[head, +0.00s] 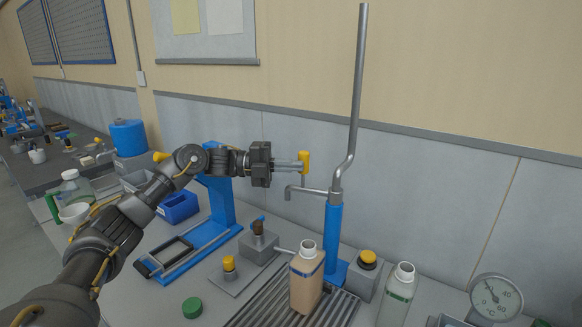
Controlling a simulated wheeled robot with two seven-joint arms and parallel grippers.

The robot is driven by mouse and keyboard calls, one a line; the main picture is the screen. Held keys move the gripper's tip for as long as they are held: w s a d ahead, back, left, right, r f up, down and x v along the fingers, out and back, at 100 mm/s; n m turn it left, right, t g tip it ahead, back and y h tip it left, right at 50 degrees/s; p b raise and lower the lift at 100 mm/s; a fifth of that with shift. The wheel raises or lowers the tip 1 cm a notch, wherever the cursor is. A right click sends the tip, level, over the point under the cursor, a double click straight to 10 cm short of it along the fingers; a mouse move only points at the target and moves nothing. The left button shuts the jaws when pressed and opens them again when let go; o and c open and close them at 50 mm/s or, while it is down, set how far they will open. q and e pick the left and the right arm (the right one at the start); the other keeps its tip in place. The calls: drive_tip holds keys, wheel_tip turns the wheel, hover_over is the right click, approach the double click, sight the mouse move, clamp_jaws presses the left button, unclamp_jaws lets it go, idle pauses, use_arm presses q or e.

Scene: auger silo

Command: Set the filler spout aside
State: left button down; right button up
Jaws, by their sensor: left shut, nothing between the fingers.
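The filler spout (312,190) is a grey tube on top of a blue post (333,235). It reaches left from the post and its tip bends down. A yellow handle (305,160) on a short stem stands above the spout. My left gripper (298,166) comes in from the left, just above the spout, with its fingers shut and empty. Its fingertips are at the yellow handle; I cannot tell whether they touch it. A tan-filled bottle (306,282) with an open neck stands on the slatted drain below. My right gripper is not in view.
A tall grey pipe (357,90) rises from the post. A yellow-topped button box (367,270), a clear bottle (398,295) and a dial gauge (496,297) stand to the right. A blue stand (222,205) is behind my left arm. A green cap (192,308) lies at the front.

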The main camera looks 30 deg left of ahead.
use_arm(q)
drive_tip(key=shift+w+a+r, duration=0.25)
drive_tip(key=shift+r, duration=0.25)
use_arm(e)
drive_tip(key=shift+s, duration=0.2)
use_arm(q)
drive_tip(key=b+v, duration=0.2)
drive_tip(key=v, duration=0.5)
drive_tip(key=shift+s+f, duration=0.3)
drive_tip(key=shift+f, duration=0.15)
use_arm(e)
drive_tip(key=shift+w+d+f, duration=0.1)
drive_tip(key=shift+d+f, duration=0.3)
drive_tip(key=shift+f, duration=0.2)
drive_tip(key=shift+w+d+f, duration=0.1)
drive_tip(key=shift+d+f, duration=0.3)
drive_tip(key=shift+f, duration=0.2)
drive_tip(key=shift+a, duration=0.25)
